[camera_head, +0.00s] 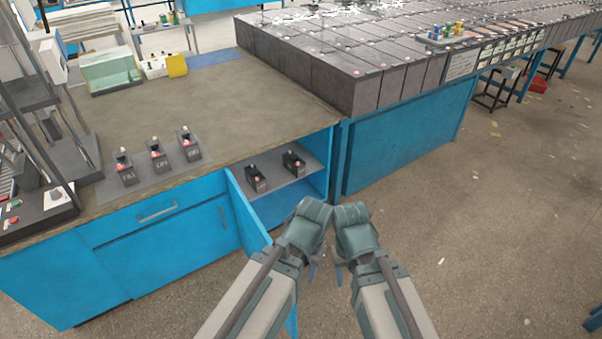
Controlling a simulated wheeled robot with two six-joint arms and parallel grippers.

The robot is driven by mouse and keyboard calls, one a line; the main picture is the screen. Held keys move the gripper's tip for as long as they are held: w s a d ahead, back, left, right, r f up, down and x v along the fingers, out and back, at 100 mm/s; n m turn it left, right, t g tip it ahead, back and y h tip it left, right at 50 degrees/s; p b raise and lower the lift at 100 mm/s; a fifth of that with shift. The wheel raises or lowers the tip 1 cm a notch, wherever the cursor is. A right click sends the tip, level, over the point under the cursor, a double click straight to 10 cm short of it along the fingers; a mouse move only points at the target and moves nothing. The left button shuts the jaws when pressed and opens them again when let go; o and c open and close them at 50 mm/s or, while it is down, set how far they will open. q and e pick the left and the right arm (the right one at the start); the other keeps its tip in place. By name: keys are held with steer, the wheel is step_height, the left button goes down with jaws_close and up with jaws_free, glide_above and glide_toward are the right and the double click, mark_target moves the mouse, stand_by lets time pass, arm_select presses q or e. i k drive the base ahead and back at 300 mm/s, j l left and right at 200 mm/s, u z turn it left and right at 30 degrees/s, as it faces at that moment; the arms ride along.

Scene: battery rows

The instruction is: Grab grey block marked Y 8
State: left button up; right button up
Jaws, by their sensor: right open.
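Three small grey blocks with terminals on top stand in a row on a mat on the worktop: a left block (127,176), a middle block (158,160) and a right block (189,151). Two more grey blocks, a left one (256,185) and a right one (293,168), stand on a shelf inside the blue cabinet. Their white markings are too small to read, so I cannot tell which is Y 8. My left gripper (312,271) and right gripper (339,273) are side by side in front of the cabinet, apart from every block. The right is open; the left's jaws are mostly hidden.
The blue cabinet door (248,217) stands open, close to my left arm. The worktop (215,100) has clear room behind the blocks. A glass tank (110,70) and a yellow box (177,66) stand at the back. Large grey batteries (335,85) fill the right-hand bench.

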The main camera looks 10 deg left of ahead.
mark_target(253, 176)
steer(key=i+l+u, duration=0.1)
steer(key=i+l, duration=0.2)
steer(key=i+l+u, duration=0.15)
steer(key=l, duration=0.25)
steer(key=i+l+u, duration=0.1)
steer(key=i+l, duration=0.25)
steer(key=i+l+u, duration=0.15)
steer(key=l, duration=0.3)
steer(key=i+l+u, duration=0.2)
steer(key=i+l, duration=0.2)
steer(key=i, duration=0.2)
steer(key=i+l+u, duration=0.25)
steer(key=i+l, duration=0.3)
steer(key=i, duration=0.05)
